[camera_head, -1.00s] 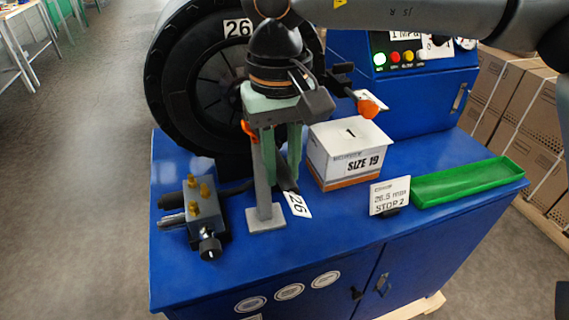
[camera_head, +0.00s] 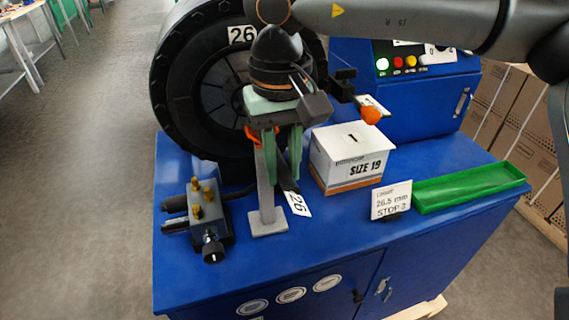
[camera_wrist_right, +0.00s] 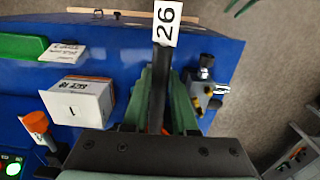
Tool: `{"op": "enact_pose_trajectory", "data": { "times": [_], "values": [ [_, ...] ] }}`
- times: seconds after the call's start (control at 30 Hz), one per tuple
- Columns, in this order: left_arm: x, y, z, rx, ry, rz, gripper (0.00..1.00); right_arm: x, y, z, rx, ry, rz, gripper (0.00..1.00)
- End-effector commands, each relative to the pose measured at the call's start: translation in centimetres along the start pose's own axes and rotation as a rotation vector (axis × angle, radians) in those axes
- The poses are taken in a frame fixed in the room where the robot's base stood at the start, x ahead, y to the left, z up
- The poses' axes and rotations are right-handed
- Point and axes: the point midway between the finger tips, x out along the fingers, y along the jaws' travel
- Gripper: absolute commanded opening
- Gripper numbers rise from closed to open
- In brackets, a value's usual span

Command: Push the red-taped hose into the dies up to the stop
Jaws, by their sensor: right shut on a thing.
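My right gripper (camera_head: 271,165) points down in front of the big black crimping ring (camera_head: 165,80) marked 26. It is shut on a dark hose (camera_wrist_right: 157,85), which shows below the fingers with a white tag 26 (camera_wrist_right: 166,24) on it. The hose also shows in the head view (camera_head: 285,168). A small orange-red patch (camera_head: 251,133) shows beside the fingers; I cannot tell if it is the tape. The dies and the hose end at them are hidden behind my gripper and wrist, so the depth cannot be told. My left gripper is not in view.
A grey stand (camera_head: 266,195) rises right by my fingers. A valve block with brass fittings (camera_head: 207,210) lies left of it. A white SIZE 19 box (camera_head: 345,160), an orange knob (camera_head: 371,115), a STOP 2 card (camera_head: 391,200) and a green tray (camera_head: 470,190) are to the right.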

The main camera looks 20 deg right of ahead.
Motion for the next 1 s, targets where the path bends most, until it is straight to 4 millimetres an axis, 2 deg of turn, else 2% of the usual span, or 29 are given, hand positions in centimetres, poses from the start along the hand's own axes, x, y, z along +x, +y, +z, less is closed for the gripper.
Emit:
{"op": "enact_pose_trajectory", "data": {
  "times": [1.0],
  "values": [
    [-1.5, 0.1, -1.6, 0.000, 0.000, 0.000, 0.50, -0.1, -0.1, -3.8, -0.002, 0.005, -0.002, 0.00]
  ]
}}
